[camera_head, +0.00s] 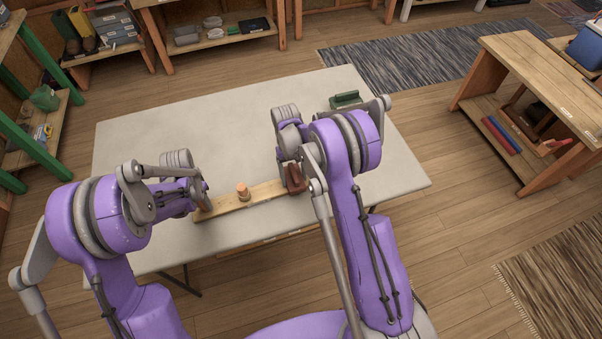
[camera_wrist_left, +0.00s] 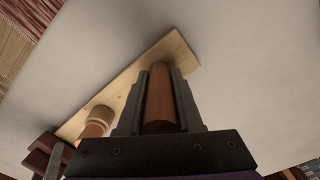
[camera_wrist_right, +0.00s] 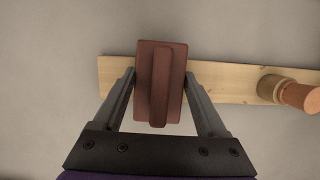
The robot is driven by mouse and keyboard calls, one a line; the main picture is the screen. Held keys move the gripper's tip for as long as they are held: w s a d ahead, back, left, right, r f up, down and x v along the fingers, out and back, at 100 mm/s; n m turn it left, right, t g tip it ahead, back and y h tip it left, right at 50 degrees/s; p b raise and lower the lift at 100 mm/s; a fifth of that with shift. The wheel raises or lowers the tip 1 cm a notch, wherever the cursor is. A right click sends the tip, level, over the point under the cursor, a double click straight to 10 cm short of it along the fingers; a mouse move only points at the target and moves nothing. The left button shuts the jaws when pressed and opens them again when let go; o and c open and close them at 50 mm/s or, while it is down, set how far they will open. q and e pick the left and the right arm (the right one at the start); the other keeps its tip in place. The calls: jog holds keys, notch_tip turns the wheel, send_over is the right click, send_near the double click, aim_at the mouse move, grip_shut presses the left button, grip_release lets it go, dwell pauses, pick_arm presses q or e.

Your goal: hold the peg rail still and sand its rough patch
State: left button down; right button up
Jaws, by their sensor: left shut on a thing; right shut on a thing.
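The peg rail (camera_head: 222,207) is a pale wooden board lying flat near the table's front edge. A short peg (camera_head: 243,191) stands upright near its middle; it also shows in the left wrist view (camera_wrist_left: 96,122) and the right wrist view (camera_wrist_right: 290,91). My left gripper (camera_head: 203,194) is shut on another orange-brown peg (camera_wrist_left: 159,98) at the rail's left end. My right gripper (camera_head: 292,174) is shut on a dark red sanding block (camera_wrist_right: 161,84) with a raised handle. The block lies over the rail's right part (camera_wrist_right: 116,73). I see no rough patch; the block hides part of the board.
The pale table (camera_head: 230,135) is mostly bare behind the rail. A green object (camera_head: 345,99) sits at its back right, beyond my right arm. A wooden shelf bench (camera_head: 535,70) stands apart on the right, and a green-framed rack (camera_head: 30,140) on the left.

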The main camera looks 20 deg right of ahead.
jog(key=shift+s+a, duration=0.1)
jog(key=shift+a, duration=2.7)
notch_tip(320, 180, up, 8)
